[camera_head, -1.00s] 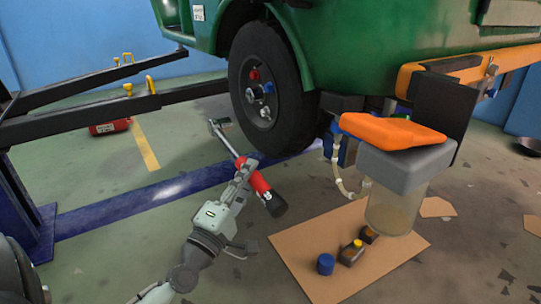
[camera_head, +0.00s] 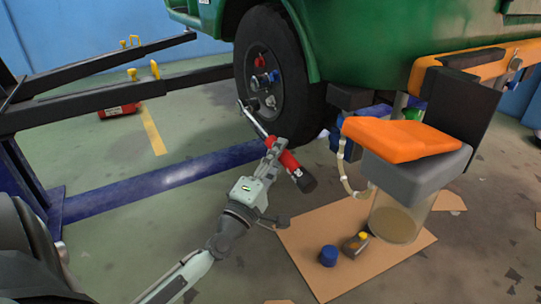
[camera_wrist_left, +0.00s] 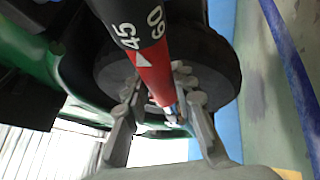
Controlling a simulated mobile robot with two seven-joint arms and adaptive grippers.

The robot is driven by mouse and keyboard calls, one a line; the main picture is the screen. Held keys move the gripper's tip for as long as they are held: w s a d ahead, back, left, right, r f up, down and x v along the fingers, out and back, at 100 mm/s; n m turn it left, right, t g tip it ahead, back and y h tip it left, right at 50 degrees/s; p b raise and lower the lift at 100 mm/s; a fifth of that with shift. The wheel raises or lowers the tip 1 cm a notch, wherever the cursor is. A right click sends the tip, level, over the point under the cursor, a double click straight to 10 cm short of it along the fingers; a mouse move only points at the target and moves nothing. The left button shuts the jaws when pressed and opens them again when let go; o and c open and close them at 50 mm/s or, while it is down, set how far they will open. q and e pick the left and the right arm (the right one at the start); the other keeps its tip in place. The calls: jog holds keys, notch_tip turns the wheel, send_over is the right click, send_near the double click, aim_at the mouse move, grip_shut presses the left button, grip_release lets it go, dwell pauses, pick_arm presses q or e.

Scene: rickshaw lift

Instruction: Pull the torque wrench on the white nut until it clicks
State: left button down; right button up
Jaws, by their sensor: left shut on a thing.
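The torque wrench (camera_head: 286,160) has a red grip with a black end and a thin metal shaft. Its head reaches up and left to the lower left edge of the wheel (camera_head: 290,85). My left gripper (camera_head: 274,148) is shut on the wrench where shaft and red grip meet. A pale nut (camera_head: 270,101) sits low on the hub, right of the wrench head. The head looks apart from it, with depth unclear. My right gripper is out of view.
Red (camera_head: 260,62) and blue (camera_head: 274,76) nuts are on the hub. A blue floor beam (camera_head: 150,185) crosses behind my arm.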

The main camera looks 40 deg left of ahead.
pick_arm(q)
jog(key=shift+w+d+r, duration=0.1)
jog(key=shift+w+d, duration=0.1)
jog(key=shift+w, duration=0.3)
jog(key=shift+w+d+r, duration=0.1)
jog(key=shift+w+d, duration=0.05)
jog(key=shift+w, duration=0.35)
jog(key=shift+f, duration=0.1)
jog(key=shift+d, duration=0.2)
jog(key=shift+w+p, duration=0.3)
jog(key=shift+p, duration=0.3)
dwell(0.5)
jog(key=shift+w+d+p, duration=0.3)
jog(key=shift+w+d, duration=0.05)
jog(key=shift+w, duration=0.3)
dwell(1.0)
dwell(0.5)
